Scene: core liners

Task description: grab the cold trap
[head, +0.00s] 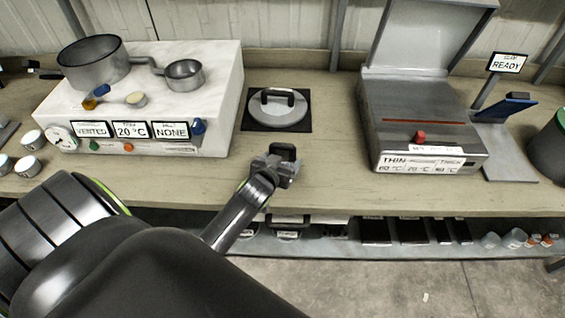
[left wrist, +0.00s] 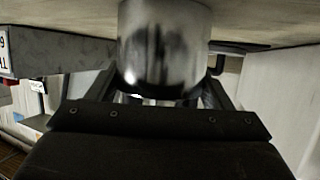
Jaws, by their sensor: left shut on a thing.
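A shiny silver cylinder, which I take for the cold trap (left wrist: 165,50), fills the top middle of the left wrist view, between the dark fingers. My left gripper (head: 277,165) is shut on it. In the head view this gripper is at the front of the bench, with a dark looped part (head: 284,151) at its tip. The cylinder itself is hard to make out there. The right gripper is not in view.
A white machine (head: 220,100) at the left carries a large pot (head: 92,62) and a small cup (head: 184,74). A handled round lid (head: 279,112) lies on a black mat behind my gripper. A grey press (head: 410,115) stands at the right. Bare bench lies between.

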